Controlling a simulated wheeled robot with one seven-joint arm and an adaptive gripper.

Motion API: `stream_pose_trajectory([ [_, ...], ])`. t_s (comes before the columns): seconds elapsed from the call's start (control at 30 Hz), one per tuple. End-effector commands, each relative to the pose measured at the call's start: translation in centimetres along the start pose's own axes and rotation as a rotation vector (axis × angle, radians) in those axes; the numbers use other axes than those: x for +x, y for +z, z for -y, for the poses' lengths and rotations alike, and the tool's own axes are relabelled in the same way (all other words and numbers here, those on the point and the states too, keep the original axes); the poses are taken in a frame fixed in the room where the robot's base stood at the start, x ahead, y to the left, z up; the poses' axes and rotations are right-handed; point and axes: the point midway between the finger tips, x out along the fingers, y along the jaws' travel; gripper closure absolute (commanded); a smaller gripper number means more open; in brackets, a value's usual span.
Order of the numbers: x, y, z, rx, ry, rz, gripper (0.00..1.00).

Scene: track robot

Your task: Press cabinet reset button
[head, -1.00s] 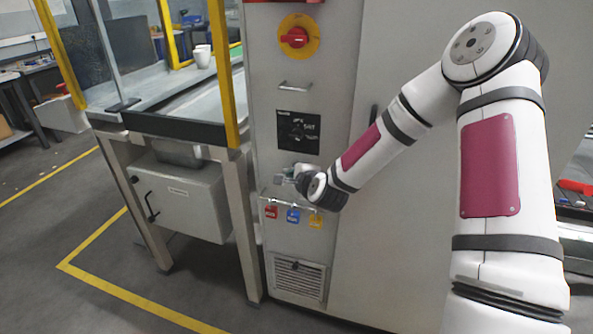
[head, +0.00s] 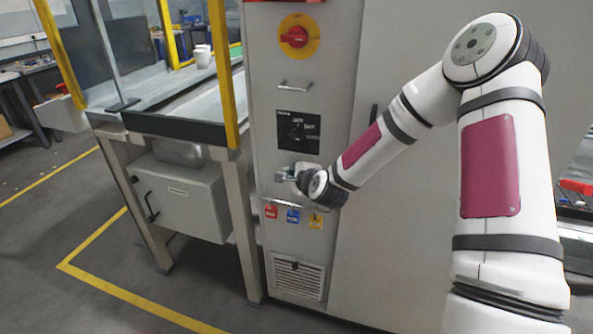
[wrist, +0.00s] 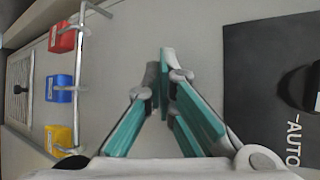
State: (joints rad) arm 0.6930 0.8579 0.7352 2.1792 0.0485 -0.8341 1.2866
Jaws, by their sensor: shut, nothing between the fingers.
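The grey cabinet (head: 268,105) stands in front of me, with a black control panel (head: 299,131) on its face. In the wrist view the panel (wrist: 262,125) is at the right, with the word AUTO and part of a dark knob (wrist: 302,88). My gripper (head: 283,176) is at the cabinet face just below the panel. In the wrist view my gripper (wrist: 164,55) is shut and empty, its teal fingertips together over bare grey surface. I cannot make out a reset button; the gripper may hide it. Contact with the cabinet cannot be told.
Red (head: 270,211), blue (head: 293,215) and yellow (head: 316,221) tags hang from a rail below my gripper. A vent (head: 298,277) is lower down. A red rotary switch (head: 295,37) and a handle (head: 295,86) are above. A yellow-framed workstation (head: 228,90) stands at the left.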

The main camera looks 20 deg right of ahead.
Motion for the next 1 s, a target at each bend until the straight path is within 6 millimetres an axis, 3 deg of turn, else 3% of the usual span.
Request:
stream_pose_trajectory([
  [0.47, 0.1, -0.1, 0.1, 0.000, -0.001, -0.002, 1.00],
  [1.0, -1.1, 0.8, -0.8, 0.000, -0.001, -0.001, 1.00],
])
